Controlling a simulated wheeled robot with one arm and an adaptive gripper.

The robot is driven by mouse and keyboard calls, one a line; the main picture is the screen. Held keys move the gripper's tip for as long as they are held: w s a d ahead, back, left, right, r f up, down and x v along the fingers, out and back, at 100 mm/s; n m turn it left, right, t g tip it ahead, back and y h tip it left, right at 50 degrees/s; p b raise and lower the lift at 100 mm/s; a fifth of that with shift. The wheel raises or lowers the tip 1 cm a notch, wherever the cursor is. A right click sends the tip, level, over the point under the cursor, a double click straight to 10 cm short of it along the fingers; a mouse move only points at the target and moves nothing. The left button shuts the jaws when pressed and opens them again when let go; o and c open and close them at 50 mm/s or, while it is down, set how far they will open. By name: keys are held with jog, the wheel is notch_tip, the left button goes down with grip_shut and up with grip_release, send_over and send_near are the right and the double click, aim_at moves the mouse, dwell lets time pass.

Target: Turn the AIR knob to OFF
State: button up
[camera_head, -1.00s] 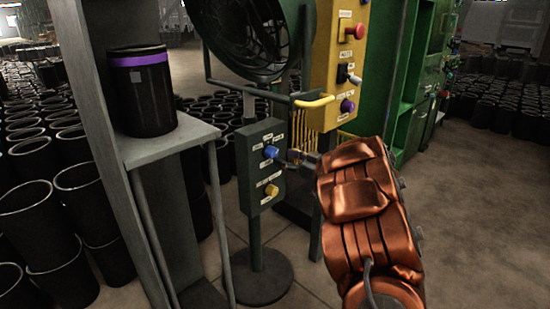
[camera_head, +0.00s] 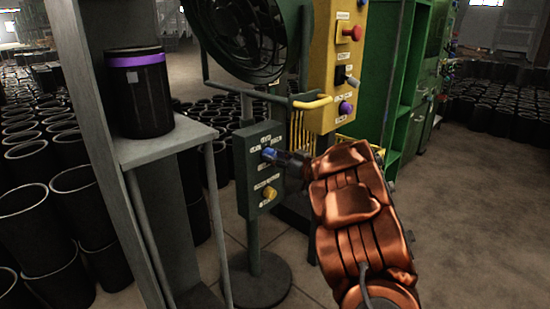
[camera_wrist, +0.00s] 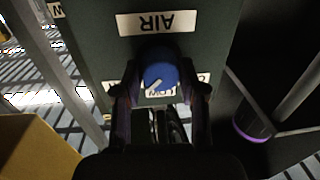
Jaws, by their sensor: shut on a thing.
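The blue AIR knob (camera_head: 268,154) is the upper knob on a dark green control box (camera_head: 241,172) on a stand. In the wrist view the blue knob (camera_wrist: 160,70) sits beside an upside-down AIR label (camera_wrist: 157,22). Its white pointer mark slants down-left in that picture, near a label that seems to read LOW. Labels on either side are largely hidden by the fingers. My gripper (camera_head: 281,157) reaches the knob from the right. In the wrist view my gripper (camera_wrist: 161,88) has one finger on each side of the knob and is shut on it.
A yellow knob (camera_head: 270,193) is lower on the same box. A yellow panel (camera_head: 329,95) with red, black and purple controls stands just behind. A black fan (camera_head: 246,35) is above. A shelf (camera_head: 172,146) with a black, purple-banded container (camera_head: 138,100) is at left.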

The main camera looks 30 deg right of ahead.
jog(key=c, duration=0.5)
jog(key=shift+o, duration=0.2)
jog(key=shift+n, duration=0.3)
jog(key=n+p, duration=0.1)
jog(key=n, duration=0.1)
jog(key=shift+r+n+p, duration=0.1)
jog(key=shift+n+p, duration=0.2)
jog(key=shift+n, duration=0.1)
jog(key=n+h+b, duration=0.1)
jog(key=n+b, duration=0.1)
jog(key=n, duration=0.4)
jog(key=n+b, duration=0.2)
jog(key=n, duration=0.5)
jog(key=shift+a+n+g+h, duration=0.1)
jog(key=shift+n+g+h, duration=0.2)
jog(key=shift+h, duration=0.1)
